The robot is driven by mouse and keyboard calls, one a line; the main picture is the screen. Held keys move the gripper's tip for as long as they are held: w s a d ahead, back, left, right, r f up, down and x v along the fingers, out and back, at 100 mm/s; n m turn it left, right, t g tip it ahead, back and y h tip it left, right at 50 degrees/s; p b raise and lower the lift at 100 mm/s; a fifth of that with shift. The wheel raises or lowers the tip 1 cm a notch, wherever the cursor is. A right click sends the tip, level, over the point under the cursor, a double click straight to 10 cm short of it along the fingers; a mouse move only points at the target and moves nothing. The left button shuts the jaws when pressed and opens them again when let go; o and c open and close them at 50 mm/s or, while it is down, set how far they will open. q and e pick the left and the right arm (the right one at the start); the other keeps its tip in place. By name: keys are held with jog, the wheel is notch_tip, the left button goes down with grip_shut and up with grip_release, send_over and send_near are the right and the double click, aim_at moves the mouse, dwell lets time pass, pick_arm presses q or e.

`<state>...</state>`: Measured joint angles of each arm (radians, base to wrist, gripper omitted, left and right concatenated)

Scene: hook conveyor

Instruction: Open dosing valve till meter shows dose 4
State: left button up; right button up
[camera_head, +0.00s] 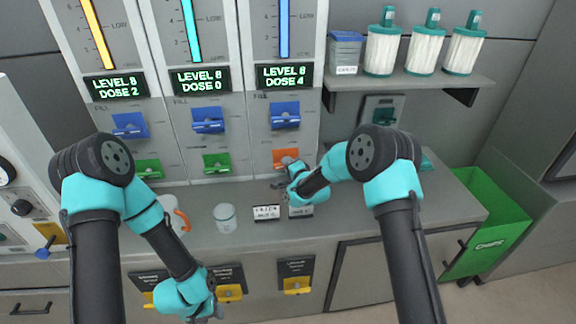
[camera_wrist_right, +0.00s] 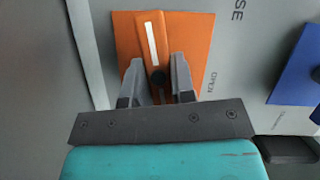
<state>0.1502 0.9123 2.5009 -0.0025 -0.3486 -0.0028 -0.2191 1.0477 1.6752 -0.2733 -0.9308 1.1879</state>
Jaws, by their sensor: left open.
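The right-hand dispenser column has a blue level tube (camera_head: 284,28) and a meter (camera_head: 284,76) reading "LEVEL 8 DOSE 4". Below it are a blue valve (camera_head: 284,114) and an orange dosing valve (camera_head: 284,157). My right gripper (camera_head: 288,170) is at the orange valve. In the right wrist view, its fingers (camera_wrist_right: 158,80) stand on both sides of the orange handle (camera_wrist_right: 152,38) with a white stripe and appear shut on it. "OPEN" and "CLOSE" are printed beside the valve plate. My left gripper (camera_head: 205,318) hangs low in front of the counter, open and empty.
The other meters read dose 2 (camera_head: 116,86) and dose 0 (camera_head: 201,79), above green valves (camera_head: 217,163). A white cup (camera_head: 225,217), an orange-handled mug (camera_head: 174,214) and small label cards (camera_head: 266,213) stand on the counter. A shelf (camera_head: 400,82) holds canisters. A green bin (camera_head: 487,225) stands right.

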jog(key=o, duration=0.4)
jog(key=shift+o, duration=0.2)
jog(key=shift+r, duration=0.45)
notch_tip(320, 180, up, 2)
jog(key=shift+r, duration=0.15)
jog(key=o, duration=0.4)
jog(key=shift+s+r, duration=0.25)
jog(key=shift+s, duration=0.3)
jog(key=shift+s+r, duration=0.2)
jog(key=shift+s, duration=0.35)
jog(key=s, duration=0.9)
jog(key=s+r, duration=0.1)
jog(key=s, duration=0.3)
jog(key=shift+s+a, duration=0.15)
jog(key=shift+s, duration=0.25)
jog(key=c, duration=0.4)
